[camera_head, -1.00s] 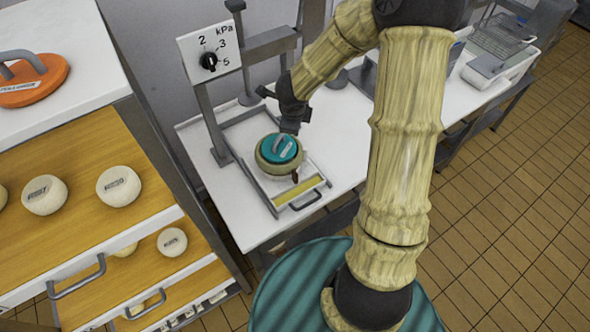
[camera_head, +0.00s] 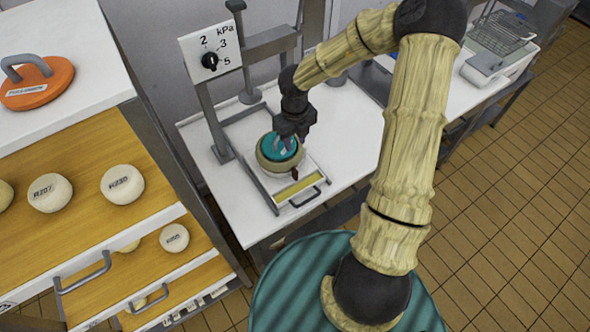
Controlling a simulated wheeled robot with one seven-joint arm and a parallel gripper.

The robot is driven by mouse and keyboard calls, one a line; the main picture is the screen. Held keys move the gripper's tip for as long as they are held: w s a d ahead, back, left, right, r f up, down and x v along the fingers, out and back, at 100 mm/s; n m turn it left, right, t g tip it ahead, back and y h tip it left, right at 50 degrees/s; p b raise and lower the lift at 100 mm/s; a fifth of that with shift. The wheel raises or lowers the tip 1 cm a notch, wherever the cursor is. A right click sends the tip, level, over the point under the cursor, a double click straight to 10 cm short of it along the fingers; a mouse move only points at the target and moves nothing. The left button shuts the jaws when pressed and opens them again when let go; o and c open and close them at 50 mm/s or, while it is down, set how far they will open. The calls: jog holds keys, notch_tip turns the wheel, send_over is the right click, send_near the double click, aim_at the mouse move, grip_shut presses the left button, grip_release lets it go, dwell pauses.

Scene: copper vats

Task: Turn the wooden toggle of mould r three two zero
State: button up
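A round cream mould (camera_head: 267,163) with a teal lid (camera_head: 272,147) sits on the sliding tray of the press. A small brown piece, which looks like the wooden toggle (camera_head: 295,174), shows at the mould's front right side. No number is readable on this mould. My gripper (camera_head: 287,143) points down right over the lid, and its fingers hide part of the lid and its grey handle. I cannot tell whether the fingers touch the handle or how far apart they are. The gripper is behind and above the toggle.
The press frame with a kPa dial (camera_head: 210,61) rises behind and left of the mould. The tray has a front handle (camera_head: 305,197). Open drawers with cream moulds (camera_head: 123,184) stand at left, below an orange lid (camera_head: 37,84). The white table is clear right of the tray.

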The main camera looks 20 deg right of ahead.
aim_at(295, 169)
notch_tip(295, 169, down, 16)
jog(key=shift+f+p, duration=0.1)
jog(key=shift+p, duration=0.45)
grip_shut()
